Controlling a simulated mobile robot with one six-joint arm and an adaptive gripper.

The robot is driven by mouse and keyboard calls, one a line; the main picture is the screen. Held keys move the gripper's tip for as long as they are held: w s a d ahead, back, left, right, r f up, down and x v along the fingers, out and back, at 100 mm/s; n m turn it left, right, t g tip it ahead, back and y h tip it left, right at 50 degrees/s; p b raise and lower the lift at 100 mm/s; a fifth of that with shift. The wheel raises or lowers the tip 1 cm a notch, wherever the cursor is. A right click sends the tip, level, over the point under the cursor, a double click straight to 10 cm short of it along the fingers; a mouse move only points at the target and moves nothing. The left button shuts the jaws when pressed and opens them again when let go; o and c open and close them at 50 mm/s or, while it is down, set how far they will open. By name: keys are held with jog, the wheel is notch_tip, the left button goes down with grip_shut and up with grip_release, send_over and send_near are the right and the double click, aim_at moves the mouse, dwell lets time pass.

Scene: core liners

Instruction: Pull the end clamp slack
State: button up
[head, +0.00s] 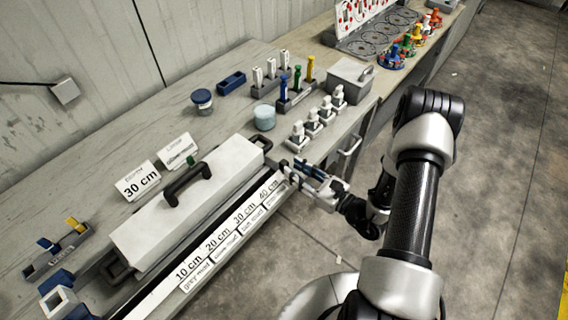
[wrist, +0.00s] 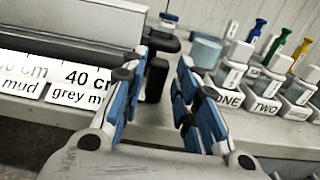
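A long white lidded box (head: 185,205) with black handles lies along the bench. At its right end, near my gripper, a dark rounded end piece (wrist: 157,80) shows between my fingers in the wrist view; it may be the end clamp, but I cannot tell for sure. My gripper (head: 300,172) is at the bench's front edge by the 40 cm end of the label strip. In the wrist view my gripper (wrist: 163,68) has its blue-padded fingers apart, with nothing held between them. Whether a finger touches the end piece cannot be told.
The label strip (head: 232,228) runs along the front edge. White-stoppered bottles in numbered holders (head: 313,122), a pale blue jar (head: 264,117) and a grey box (head: 350,80) stand just beyond my gripper. A 30 cm card (head: 138,180) stands behind the box.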

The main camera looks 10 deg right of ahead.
aim_at(284, 162)
jog(key=x, duration=0.5)
jog(key=shift+w+b, duration=0.1)
jog(key=shift+b, duration=0.25)
jog(key=shift+c, duration=0.5)
grip_shut()
